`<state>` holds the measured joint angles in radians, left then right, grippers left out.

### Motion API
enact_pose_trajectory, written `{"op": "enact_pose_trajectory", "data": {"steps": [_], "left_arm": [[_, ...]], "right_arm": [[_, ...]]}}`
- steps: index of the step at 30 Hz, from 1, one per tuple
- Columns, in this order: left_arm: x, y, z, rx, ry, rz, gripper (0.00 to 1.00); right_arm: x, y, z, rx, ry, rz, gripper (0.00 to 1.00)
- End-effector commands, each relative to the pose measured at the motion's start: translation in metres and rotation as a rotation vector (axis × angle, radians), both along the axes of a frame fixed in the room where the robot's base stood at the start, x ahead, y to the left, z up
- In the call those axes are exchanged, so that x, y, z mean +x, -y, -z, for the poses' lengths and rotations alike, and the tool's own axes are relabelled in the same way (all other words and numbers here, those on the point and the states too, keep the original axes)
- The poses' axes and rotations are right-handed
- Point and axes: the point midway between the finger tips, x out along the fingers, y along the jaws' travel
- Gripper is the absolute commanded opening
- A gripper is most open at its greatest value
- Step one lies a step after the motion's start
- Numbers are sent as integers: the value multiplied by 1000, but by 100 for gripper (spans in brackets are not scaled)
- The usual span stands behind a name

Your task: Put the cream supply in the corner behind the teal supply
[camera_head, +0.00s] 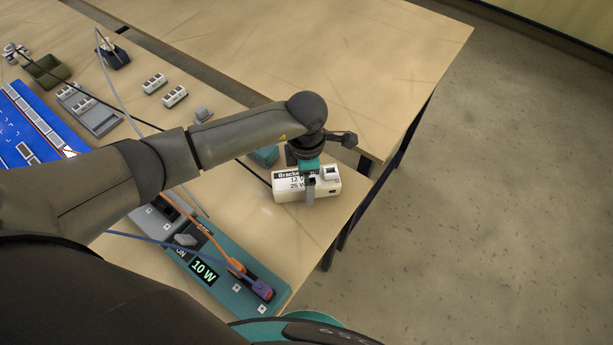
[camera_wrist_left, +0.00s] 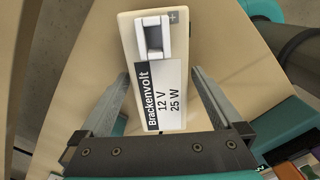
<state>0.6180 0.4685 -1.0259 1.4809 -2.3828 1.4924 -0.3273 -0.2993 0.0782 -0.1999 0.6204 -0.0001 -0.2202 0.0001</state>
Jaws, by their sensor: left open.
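The cream supply (camera_head: 290,187), labelled Brackenvolt 12 V 25 W, sits near the right corner of the near table. It also shows in the left wrist view (camera_wrist_left: 160,70). My left gripper (camera_head: 311,190) is over it, open, with one finger on each side of the supply's labelled end in the wrist view (camera_wrist_left: 163,92). I cannot tell whether the fingers touch it. A teal block (camera_head: 265,156), possibly the teal supply, is just behind the cream one, partly hidden by my left arm. My right gripper is not in view.
A teal board (camera_head: 225,262) marked 10 W, with orange and blue leads, lies along the near edge. Small white blocks (camera_head: 175,96), a grey tray (camera_head: 96,115) and a blue panel (camera_head: 35,128) are to the left. Another table (camera_head: 330,60) stands behind, mostly clear.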

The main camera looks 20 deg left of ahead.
Motion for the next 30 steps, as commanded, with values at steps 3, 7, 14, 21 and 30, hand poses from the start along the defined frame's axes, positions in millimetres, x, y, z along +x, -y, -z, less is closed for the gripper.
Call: {"op": "enact_pose_trajectory", "data": {"steps": [3, 7, 14, 21, 30], "left_arm": [[2, 0, -20, -2, 5, 2, 100], [2, 0, -50, -2, 8, 2, 100], [1, 1, -96, -1, 4, 2, 100], [0, 0, -119, 0, 1, 0, 100], [0, 0, -121, -1, 0, 0, 100]], "right_arm": [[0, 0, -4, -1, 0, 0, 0], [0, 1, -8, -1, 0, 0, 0], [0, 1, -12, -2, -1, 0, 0], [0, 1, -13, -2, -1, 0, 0], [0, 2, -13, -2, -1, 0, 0]]}}
